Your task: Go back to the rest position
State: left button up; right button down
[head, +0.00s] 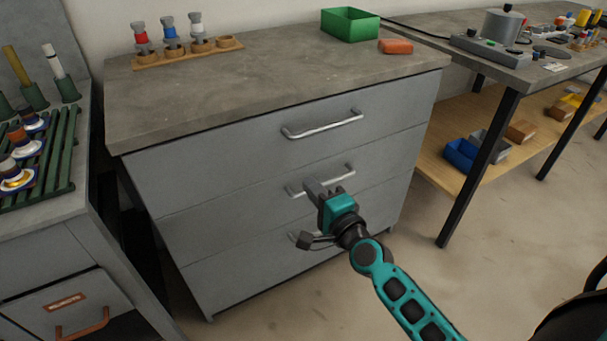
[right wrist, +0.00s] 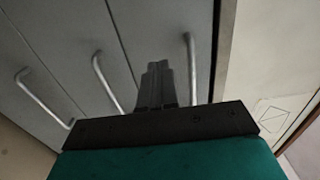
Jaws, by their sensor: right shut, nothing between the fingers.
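My right gripper (head: 314,188) is in front of the grey drawer cabinet (head: 240,165), near the middle drawer's handle (head: 340,178). Its fingers are together and empty. In the right wrist view the shut fingers (right wrist: 154,85) point toward the drawer fronts (right wrist: 70,60), between two bar handles. I cannot tell whether the fingers touch the cabinet. The three drawers look closed, and the lowest handle is partly hidden behind my gripper. My left gripper is in neither view.
On the cabinet top are a wooden holder (head: 150,63) with several coloured pieces, a green box (head: 350,25) and an orange block (head: 396,46). A workbench (head: 510,75) with a lower shelf stands at right, a grey bench (head: 60,220) at left. Floor (head: 450,290) is clear at lower right.

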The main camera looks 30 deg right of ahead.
jog(key=s+a+f+n+g+y, duration=0.1)
jog(key=s+a+f+n+g, duration=0.4)
jog(key=s+n, duration=0.4)
jog(key=s+a+f+n+g+y, duration=0.2)
jog(key=s+a+f+n, duration=0.2)
jog(key=s+a+n, duration=0.55)
pick_arm(q)
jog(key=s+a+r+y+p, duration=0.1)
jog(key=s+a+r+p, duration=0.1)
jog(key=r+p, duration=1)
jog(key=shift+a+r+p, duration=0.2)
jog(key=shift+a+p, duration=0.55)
jog(key=shift+p, duration=2.15)
pick_arm(e)
jog(key=d+r+n+h, duration=0.1)
jog(key=d+r, duration=0.5)
jog(key=r, duration=0.6)
jog(key=shift+d+r+n+h, duration=0.2)
jog(key=shift+r+n+h, duration=0.05)
jog(key=shift+n+h, duration=0.1)
jog(key=shift+w, duration=0.1)
